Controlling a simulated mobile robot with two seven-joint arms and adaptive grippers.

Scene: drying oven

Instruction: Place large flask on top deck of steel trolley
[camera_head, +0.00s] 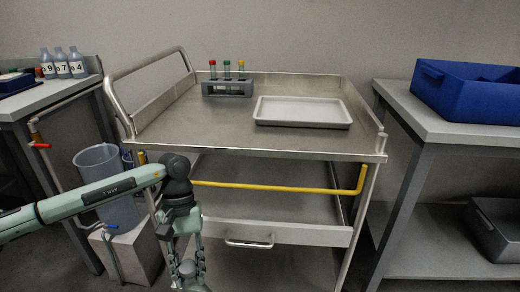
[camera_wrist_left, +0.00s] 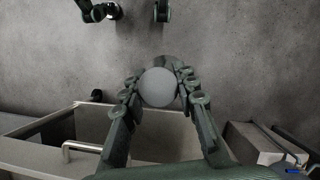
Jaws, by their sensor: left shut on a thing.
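My left gripper (camera_head: 188,272) hangs low in front of the trolley's left side, below the top deck. In the left wrist view its fingers (camera_wrist_left: 159,80) are closed around a round grey end (camera_wrist_left: 158,88), seen end-on. This appears to be the large flask; the rest of it is hidden, and it cannot be made out in the head view. My right gripper is not in view.
On the deck are a tube rack (camera_head: 228,89) and a white tray (camera_head: 302,112); the deck's left and front left are clear. A raised handle (camera_head: 118,105) edges its left side. A bucket (camera_head: 105,165) stands left, a blue crate (camera_head: 465,90) right, and several numbered bottles (camera_head: 62,66) far left.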

